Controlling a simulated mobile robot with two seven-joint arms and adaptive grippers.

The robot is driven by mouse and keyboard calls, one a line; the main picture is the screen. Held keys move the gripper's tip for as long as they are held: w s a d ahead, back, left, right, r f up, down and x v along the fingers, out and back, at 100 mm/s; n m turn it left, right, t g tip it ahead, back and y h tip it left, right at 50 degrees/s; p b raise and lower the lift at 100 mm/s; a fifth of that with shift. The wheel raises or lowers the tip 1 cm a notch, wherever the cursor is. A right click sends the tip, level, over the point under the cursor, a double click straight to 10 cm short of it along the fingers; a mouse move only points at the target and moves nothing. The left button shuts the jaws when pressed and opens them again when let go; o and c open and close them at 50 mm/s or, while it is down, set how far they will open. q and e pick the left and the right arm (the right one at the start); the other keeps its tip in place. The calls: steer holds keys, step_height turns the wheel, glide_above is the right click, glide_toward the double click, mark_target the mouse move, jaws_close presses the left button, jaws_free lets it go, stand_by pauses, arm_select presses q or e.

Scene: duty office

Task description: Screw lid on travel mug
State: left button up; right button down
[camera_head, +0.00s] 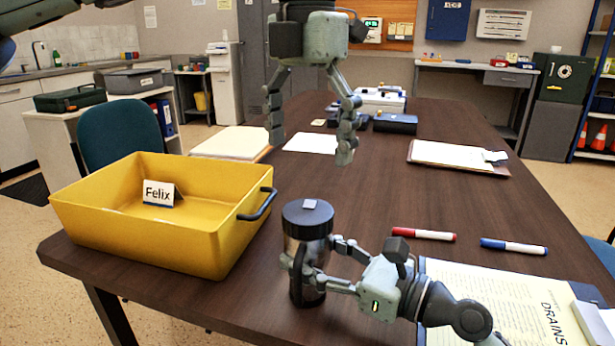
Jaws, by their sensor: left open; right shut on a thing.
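The travel mug (307,247) stands upright on the dark table near its front edge, a dark cylinder. A black lid (308,212) with a small light square on top sits on the mug's mouth; I cannot tell whether it is threaded on. My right gripper (306,268) comes from the right and is shut around the mug's body, its fingers covering part of the side. My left gripper (309,150) hangs open and empty above and behind the mug, fingers pointing down and spread apart.
A yellow tray (145,235) with a "Felix" card (159,193) stands left of the mug. A red marker (422,235), a blue marker (514,246) and a document (500,300) lie to the right. A clipboard (455,155) lies farther back. The table's middle is clear.

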steer(key=shift+c, duration=2.4)
jaws_free()
arm_select(q)
step_height(320, 180, up, 2)
arm_select(e)
steer(key=v, duration=1.2)
